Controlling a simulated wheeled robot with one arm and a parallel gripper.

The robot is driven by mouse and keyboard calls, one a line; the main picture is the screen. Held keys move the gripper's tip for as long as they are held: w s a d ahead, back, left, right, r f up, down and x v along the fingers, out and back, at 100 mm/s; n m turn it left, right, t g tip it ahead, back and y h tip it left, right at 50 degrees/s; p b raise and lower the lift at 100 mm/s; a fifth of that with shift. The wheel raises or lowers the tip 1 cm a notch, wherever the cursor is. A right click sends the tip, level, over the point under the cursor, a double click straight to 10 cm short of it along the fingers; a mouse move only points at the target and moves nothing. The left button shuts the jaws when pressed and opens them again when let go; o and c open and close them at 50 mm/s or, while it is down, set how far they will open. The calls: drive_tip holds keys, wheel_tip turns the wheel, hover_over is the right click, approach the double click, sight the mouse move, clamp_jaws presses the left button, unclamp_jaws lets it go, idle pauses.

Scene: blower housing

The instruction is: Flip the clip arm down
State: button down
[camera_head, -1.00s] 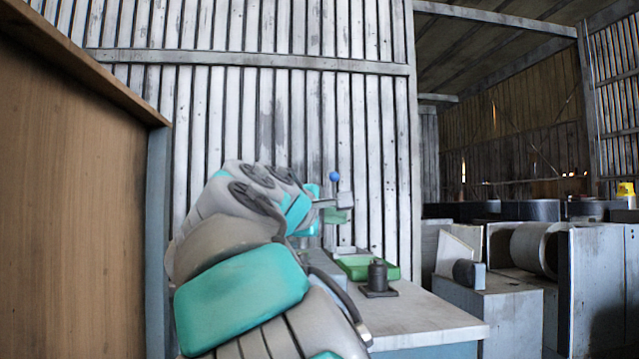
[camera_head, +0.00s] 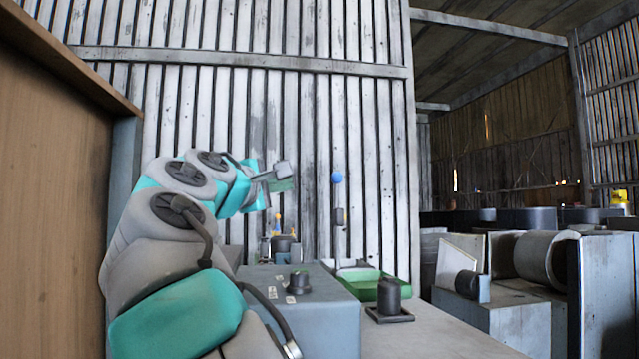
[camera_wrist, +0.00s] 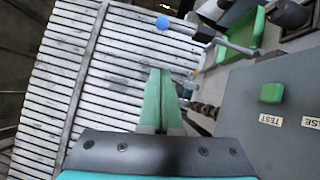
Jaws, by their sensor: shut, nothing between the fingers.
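My gripper (camera_head: 284,177) is raised in the air before the slatted wall, above the grey box (camera_head: 335,310). In the wrist view its green fingers (camera_wrist: 160,75) are together with nothing between them. A small device with an orange tip (camera_head: 277,222) stands at the back left of the box, below my gripper; the orange tip also shows in the wrist view (camera_wrist: 195,73), just right of my fingertips. A thin upright rod with a blue ball (camera_head: 337,178) stands to the right, apart from my gripper; its ball also shows in the wrist view (camera_wrist: 162,22). I cannot tell which part is the clip arm.
A wooden panel (camera_head: 55,190) is at the left.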

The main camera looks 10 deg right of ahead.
idle(0.3)
drive_tip(key=d+x, duration=0.1)
drive_tip(key=x, duration=0.5)
drive_tip(key=s+d+p+x, duration=0.1)
drive_tip(key=x, duration=0.5)
drive_tip(key=shift+d+r, duration=0.3)
drive_tip(key=shift+d, duration=0.15)
drive_tip(key=shift+s+d, duration=0.1)
drive_tip(key=shift+d, duration=0.05)
